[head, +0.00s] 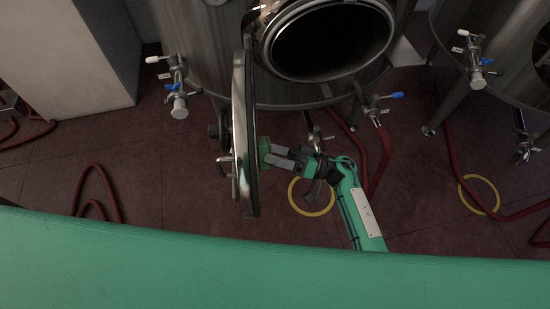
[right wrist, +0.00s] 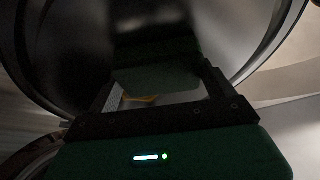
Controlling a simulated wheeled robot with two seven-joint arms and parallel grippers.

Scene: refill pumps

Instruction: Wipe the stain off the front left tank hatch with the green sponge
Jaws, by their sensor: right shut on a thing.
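The tank hatch (head: 240,130) is a round metal door, swung open and seen nearly edge-on in the head view, left of the dark tank opening (head: 332,42). My right gripper (head: 268,154) is shut on the green sponge (head: 263,146) at the hatch's inner face. In the right wrist view the sponge (right wrist: 158,78) is a dark green block between the fingers, in front of the hatch's curved metal surface (right wrist: 75,55). The sponge looks very close to the hatch; I cannot tell for sure that it touches. No stain can be made out clearly. My left gripper is not in view.
Valves with white (head: 180,106) and blue handles (head: 396,95) stick out from the tank. Red hoses (head: 384,160) and yellow rings (head: 312,197) lie on the dark red floor. A second tank (head: 500,50) stands at right, a pale cabinet (head: 68,60) at left.

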